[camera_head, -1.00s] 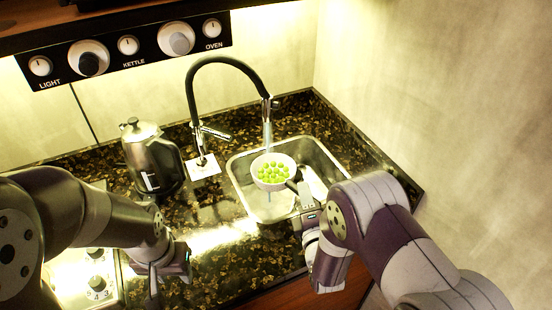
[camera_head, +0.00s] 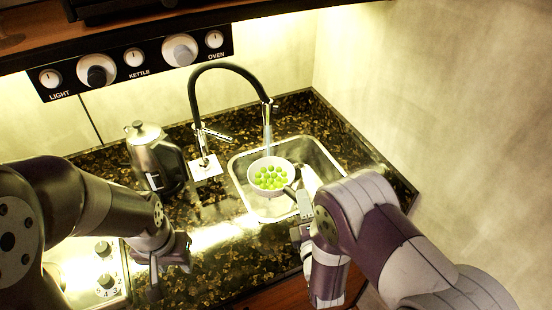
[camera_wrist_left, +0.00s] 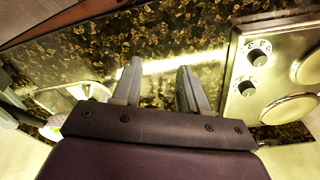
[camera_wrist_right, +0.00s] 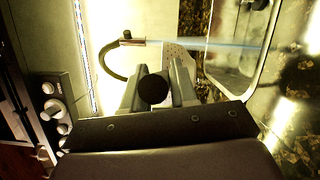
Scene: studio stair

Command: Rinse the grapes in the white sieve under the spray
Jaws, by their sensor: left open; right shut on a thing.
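The white sieve (camera_head: 286,163) holds several green grapes (camera_head: 270,178) and hangs over the steel sink (camera_head: 236,158). Water runs from the spray head (camera_head: 269,103) of the black hose tap (camera_head: 228,67) down to the far side of the sieve. My right gripper (camera_head: 301,197) is shut on the sieve's dark handle, whose round end (camera_wrist_right: 153,89) shows between the fingers in the right wrist view.
A steel kettle (camera_head: 152,158) stands left of the tap. A hob with knobs (camera_head: 104,268) is at the lower left. A knob panel (camera_head: 137,62) runs along the back wall. The dark speckled counter (camera_head: 225,262) in front of the sink is clear.

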